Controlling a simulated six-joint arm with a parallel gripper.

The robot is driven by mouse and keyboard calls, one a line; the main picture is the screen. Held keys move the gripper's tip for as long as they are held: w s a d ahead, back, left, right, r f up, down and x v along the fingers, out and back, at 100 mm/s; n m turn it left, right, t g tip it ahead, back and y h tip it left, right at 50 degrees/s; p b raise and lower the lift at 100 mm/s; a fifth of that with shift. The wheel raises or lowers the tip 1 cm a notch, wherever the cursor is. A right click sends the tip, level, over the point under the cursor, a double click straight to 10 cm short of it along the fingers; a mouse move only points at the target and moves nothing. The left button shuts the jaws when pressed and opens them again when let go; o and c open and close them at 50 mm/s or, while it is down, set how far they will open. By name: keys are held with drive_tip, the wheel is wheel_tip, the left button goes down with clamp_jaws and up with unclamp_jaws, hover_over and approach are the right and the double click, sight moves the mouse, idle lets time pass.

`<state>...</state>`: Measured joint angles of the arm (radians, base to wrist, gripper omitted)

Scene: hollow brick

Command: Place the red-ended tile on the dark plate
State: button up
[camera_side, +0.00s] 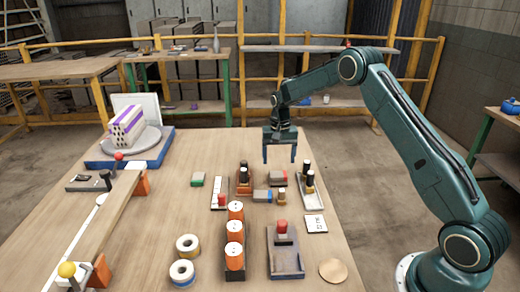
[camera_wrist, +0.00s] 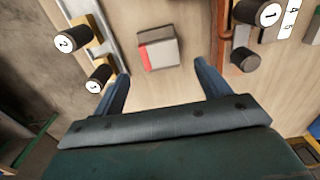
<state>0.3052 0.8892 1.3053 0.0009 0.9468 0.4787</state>
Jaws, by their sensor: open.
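The red-ended tile (camera_wrist: 158,48) is a light grey block with a red strip along one end. In the wrist view it lies flat on the table, just beyond my fingertips and between their lines. In the side view the likely same tile (camera_side: 278,177) lies between two holders of black-topped cylinders. My gripper (camera_side: 280,160) is open, empty and above the table there, fingers pointing down; both fingers (camera_wrist: 160,72) show in the wrist view, apart from the tile. A dark grey plate (camera_side: 287,263) lies at the front of the table, with a red-topped piece at its back end.
Cylinder holders (camera_side: 309,188) stand close on both sides of the tile. A blue-ended tile (camera_side: 262,195) and a green block (camera_side: 198,180) lie nearby. Orange cylinders (camera_side: 235,230) stand in a row left of the plate. Tape rolls (camera_side: 182,271) and a raised beam (camera_side: 108,215) are further left.

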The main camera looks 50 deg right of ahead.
wheel_tip(320, 180, up, 6)
idle(0.4)
idle(0.5)
wheel_tip(320, 180, up, 10)
drive_tip(key=n+t, duration=0.1)
drive_tip(key=n, duration=0.1)
hover_over(278, 175)
drive_tip(key=s+a, duration=0.5)
drive_tip(key=s+a+r+n+t, duration=0.2)
drive_tip(key=s+a+r, duration=0.4)
drive_tip(key=s+r, duration=0.3)
drive_tip(key=s+a+n+t, duration=0.1)
drive_tip(key=s+a+n, duration=0.1)
drive_tip(key=s, duration=0.9)
drive_tip(key=s+a+f+n+t, duration=0.1)
drive_tip(key=s+a+n, duration=0.2)
drive_tip(key=s, duration=0.8)
drive_tip(key=shift+s+a+f+t, duration=0.25)
drive_tip(key=shift+s+a+t, duration=0.05)
drive_tip(key=shift+s+a, duration=0.15)
